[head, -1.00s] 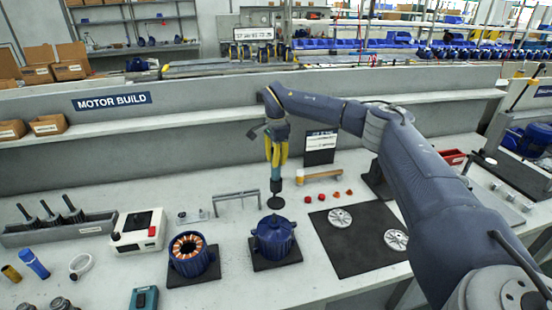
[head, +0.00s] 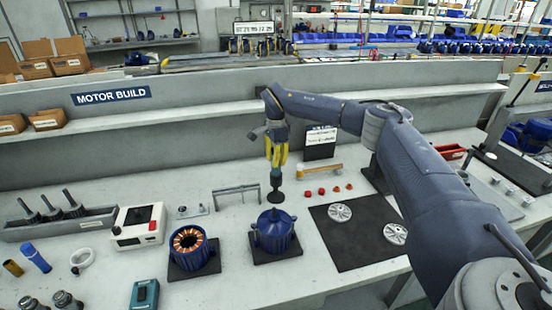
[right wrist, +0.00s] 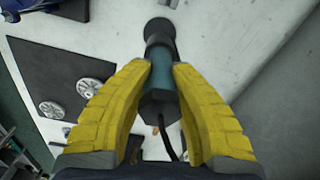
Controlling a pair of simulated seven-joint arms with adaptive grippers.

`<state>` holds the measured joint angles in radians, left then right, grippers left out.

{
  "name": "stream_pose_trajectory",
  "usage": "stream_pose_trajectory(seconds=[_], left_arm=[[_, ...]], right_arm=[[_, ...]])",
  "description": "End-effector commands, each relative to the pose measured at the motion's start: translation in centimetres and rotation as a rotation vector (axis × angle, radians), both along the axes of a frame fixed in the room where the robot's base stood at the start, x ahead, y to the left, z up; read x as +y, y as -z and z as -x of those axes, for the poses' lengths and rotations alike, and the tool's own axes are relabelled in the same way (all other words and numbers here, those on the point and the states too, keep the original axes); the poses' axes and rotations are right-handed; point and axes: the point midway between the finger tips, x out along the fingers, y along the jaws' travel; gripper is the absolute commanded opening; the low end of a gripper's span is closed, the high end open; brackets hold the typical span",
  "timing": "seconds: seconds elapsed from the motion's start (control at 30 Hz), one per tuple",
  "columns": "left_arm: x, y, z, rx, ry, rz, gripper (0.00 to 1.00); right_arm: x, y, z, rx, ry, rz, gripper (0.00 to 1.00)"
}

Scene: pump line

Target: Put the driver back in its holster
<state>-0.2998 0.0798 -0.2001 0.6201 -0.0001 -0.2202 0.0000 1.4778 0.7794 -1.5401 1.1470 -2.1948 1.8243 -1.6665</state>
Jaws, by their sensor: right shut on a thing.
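My right gripper (head: 276,152), with yellow fingers, is shut on the teal and dark driver (head: 275,173), which hangs upright over the bench behind the blue motor housing. In the right wrist view the yellow fingers (right wrist: 162,72) lie on both sides of the driver (right wrist: 159,82). A round dark piece (head: 277,197) shows right below the driver; I cannot tell whether it is the holster, nor whether the driver touches it. No other holster is clearly identifiable. My left gripper is not in view.
A blue motor housing (head: 272,234) stands just in front, with a copper-wound stator (head: 189,245) to its left. A grey bracket (head: 236,194) and an orange-handled mallet (head: 320,170) flank the driver. A black mat (head: 350,257) with two metal discs lies right.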

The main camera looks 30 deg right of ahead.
Motion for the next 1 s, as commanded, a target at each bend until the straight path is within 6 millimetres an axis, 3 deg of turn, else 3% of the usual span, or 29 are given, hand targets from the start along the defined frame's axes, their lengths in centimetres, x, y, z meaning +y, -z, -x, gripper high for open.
stream_pose_trajectory(seconds=[1.0], left_arm=[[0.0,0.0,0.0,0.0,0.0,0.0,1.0]], right_arm=[[0.0,2.4,0.0,0.0,0.0,-0.001,0.0]])
